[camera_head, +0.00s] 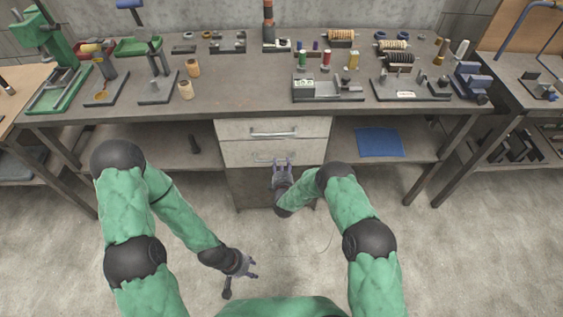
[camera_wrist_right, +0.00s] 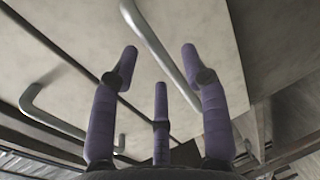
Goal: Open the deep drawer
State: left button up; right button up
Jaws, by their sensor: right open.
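The drawer unit hangs under the bench. It has a pale top drawer (camera_head: 235,130) with a bar handle (camera_head: 273,133), a pale second drawer (camera_head: 235,152) with its own handle, and a darker lower front (camera_head: 248,186), partly hidden by my right arm. The drawers look shut. My right gripper (camera_head: 280,162) is open and empty in front of the second drawer's handle. The right wrist view shows its spread purple fingers (camera_wrist_right: 160,75) near one bar handle (camera_wrist_right: 160,45); another handle (camera_wrist_right: 62,118) is at left. Contact cannot be told. My left gripper (camera_head: 256,268) is open and empty above the floor.
The bench top (camera_head: 240,98) carries tools, spools and fixtures. A blue mat (camera_head: 380,142) lies on the lower shelf right of the drawers. A dark cylinder (camera_head: 194,144) is on the shelf to the left. The floor (camera_head: 420,250) in front is clear.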

aim_at(281, 160)
jog(key=shift+b+x, duration=0.45)
jog(key=shift+x, duration=1.2)
grip_shut()
